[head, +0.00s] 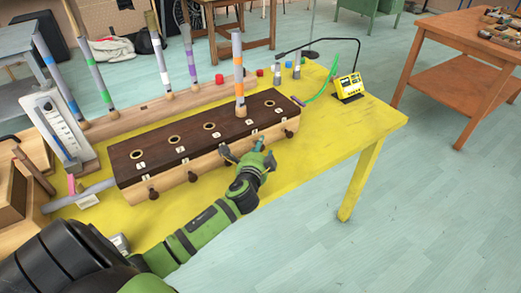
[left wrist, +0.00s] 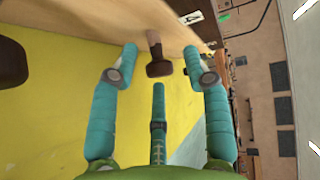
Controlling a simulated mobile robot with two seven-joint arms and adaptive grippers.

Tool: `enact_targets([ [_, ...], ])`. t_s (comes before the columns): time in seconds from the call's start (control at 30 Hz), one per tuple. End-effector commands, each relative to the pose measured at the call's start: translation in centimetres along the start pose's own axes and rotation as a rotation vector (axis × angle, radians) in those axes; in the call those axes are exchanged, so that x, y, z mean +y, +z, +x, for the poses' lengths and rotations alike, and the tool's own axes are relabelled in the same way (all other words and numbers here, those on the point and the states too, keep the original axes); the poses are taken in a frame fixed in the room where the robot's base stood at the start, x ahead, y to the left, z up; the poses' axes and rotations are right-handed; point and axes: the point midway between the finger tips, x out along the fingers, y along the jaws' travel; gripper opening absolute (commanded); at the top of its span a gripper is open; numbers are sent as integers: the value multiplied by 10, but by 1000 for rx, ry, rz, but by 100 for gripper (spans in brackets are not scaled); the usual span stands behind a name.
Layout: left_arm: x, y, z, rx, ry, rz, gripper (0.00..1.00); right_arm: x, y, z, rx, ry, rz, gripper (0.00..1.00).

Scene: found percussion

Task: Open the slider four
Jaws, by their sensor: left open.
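A long wooden box (head: 181,156) with a dark top lies on the yellow table. Round holes run along its top, and dark slider knobs stick out along its front side. My left gripper (head: 250,155) is open at the box's front, toward the right end, and covers the area of the fourth knob in the head view. In the left wrist view, one dark slider knob (left wrist: 158,68) on a short stem stands between the spread fingertips, with gaps on both sides. A white label (left wrist: 192,18) sits above it. My right gripper is not in view.
An orange-banded tube (head: 238,75) stands in a hole near the box's right end. More banded tubes stand in a wooden rail (head: 140,112) behind. A yellow device (head: 349,86) sits farther right on the yellow table (head: 365,120). The table's right front is clear.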

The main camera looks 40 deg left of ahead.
Motion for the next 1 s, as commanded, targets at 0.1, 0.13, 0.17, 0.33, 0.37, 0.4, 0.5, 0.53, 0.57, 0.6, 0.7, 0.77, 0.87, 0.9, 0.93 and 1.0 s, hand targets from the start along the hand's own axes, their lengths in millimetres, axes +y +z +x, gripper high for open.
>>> enact_targets([
  [0.1, 0, 0, 0, 1, 0, 0, 48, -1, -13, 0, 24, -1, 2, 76],
  [0.13, 0, 0, 0, 1, 0, 0, 48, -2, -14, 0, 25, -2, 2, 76],
  [0.17, 0, 0, 0, 0, 0, 0, 48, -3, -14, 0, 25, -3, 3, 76],
  [0.33, 0, 0, 0, 1, 0, 0, 0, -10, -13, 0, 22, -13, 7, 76],
  [0.37, 0, 0, 0, 1, 0, -1, 0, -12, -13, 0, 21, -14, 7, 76],
  [0.4, 0, 0, 0, 1, 0, -1, 0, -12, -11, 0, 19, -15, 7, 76],
  [0.5, 0, 0, 0, 1, 0, -1, 0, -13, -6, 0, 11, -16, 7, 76],
  [0.53, 0, 0, 0, 1, 0, -1, 0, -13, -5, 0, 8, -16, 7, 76],
  [0.57, 0, -1, 0, 1, 0, -1, 0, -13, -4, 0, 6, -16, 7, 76],
  [0.6, 0, -1, -1, 2, 0, -1, 0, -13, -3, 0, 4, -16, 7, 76],
  [0.7, 2, -8, -8, 4, 2, -4, 0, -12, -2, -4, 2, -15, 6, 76],
  [0.77, 2, -14, -14, 4, 2, -4, 0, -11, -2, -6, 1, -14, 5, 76],
  [0.87, 4, -21, -21, 2, 1, -4, 0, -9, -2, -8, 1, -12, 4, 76],
  [0.9, 5, -21, -21, 1, 0, -3, 0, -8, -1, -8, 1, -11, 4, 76],
  [0.93, 5, -21, -21, 1, 0, -2, 0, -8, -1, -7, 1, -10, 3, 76],
  [1.0, 5, -21, -21, 2, 0, -2, 0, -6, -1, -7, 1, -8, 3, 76],
])
